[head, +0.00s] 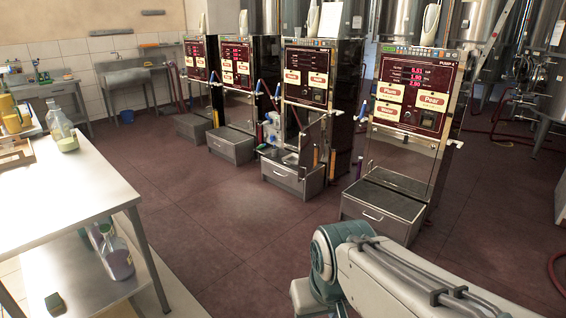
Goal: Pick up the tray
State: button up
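A tan, wooden-looking tray (14,158) lies on the white-topped table at the far left, cut off by the picture's left edge. Only its right part shows, with a light inside. My arm reaches in from the lower right, with a grey-green joint near the bottom middle. My gripper is not in view, so I cannot see whether it holds anything. The arm parts that show are well apart from the tray, across open floor.
The table (75,190) bears a clear bottle (62,130) and yellow containers (12,113) near the tray. Bottles (116,255) stand on its lower shelf. Several refill pumps (410,110) stand in a row behind. Dark red floor (200,215) between is clear.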

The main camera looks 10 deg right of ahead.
aim_at(292, 159)
jog(key=z, duration=0.35)
jog(key=i, duration=1.95)
jog(key=z, duration=0.3)
jog(key=i, duration=2)
jog(key=u, duration=0.7)
jog(key=i, duration=1.7)
jog(key=u, duration=0.45)
